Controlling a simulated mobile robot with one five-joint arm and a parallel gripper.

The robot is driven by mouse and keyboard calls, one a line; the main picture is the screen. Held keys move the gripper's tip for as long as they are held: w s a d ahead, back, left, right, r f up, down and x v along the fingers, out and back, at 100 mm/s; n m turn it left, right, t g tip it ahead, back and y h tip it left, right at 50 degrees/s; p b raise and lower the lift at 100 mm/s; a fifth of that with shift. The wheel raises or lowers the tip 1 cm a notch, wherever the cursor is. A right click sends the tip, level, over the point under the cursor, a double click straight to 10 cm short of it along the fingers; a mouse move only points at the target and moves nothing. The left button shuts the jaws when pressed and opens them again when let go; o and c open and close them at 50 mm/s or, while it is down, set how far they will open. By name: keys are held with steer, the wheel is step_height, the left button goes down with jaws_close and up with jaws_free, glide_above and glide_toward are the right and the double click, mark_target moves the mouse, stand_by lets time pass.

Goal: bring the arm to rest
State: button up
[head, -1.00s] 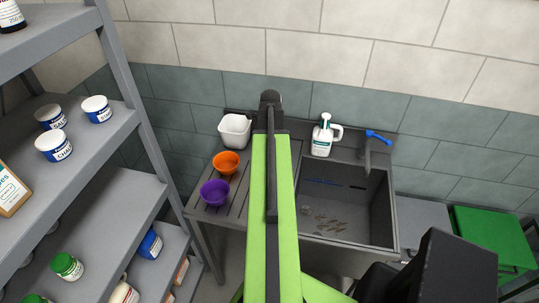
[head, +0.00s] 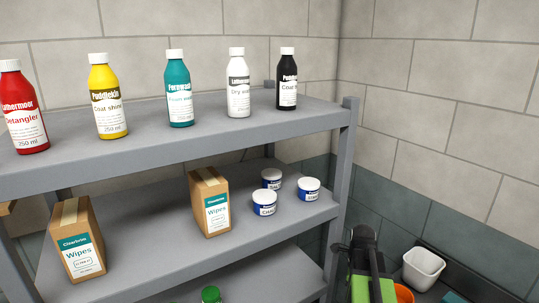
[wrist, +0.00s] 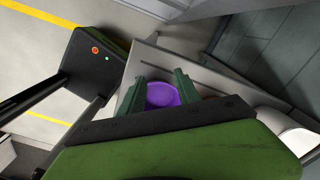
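In the wrist view my gripper (wrist: 160,77) has its two green fingers spread apart. The purple bowl (wrist: 162,95) shows in the gap between them, seemingly lower down and beyond the fingers; I see no grip on it. A sliver of the orange bowl shows just right of the right finger, mostly hidden. In the head view only part of my arm shows at the bottom right, with the orange bowl (head: 403,293) beside it, cut by the frame edge. The purple bowl is out of the head view.
A grey shelf rack (head: 180,150) fills the left and middle of the head view, with bottles, wipes boxes (head: 210,203) and small tubs (head: 264,202). A white container (head: 422,268) stands right of my arm, near the tiled wall; it also shows in the wrist view (wrist: 285,130).

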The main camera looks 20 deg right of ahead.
steer(key=a+f+n+b, duration=0.2)
steer(key=a+f+n, duration=0.1)
steer(key=a+n, duration=2.2)
steer(key=shift+w+a+n, duration=0.3)
steer(key=shift+w+a, duration=0.15)
steer(key=shift+a, duration=0.7)
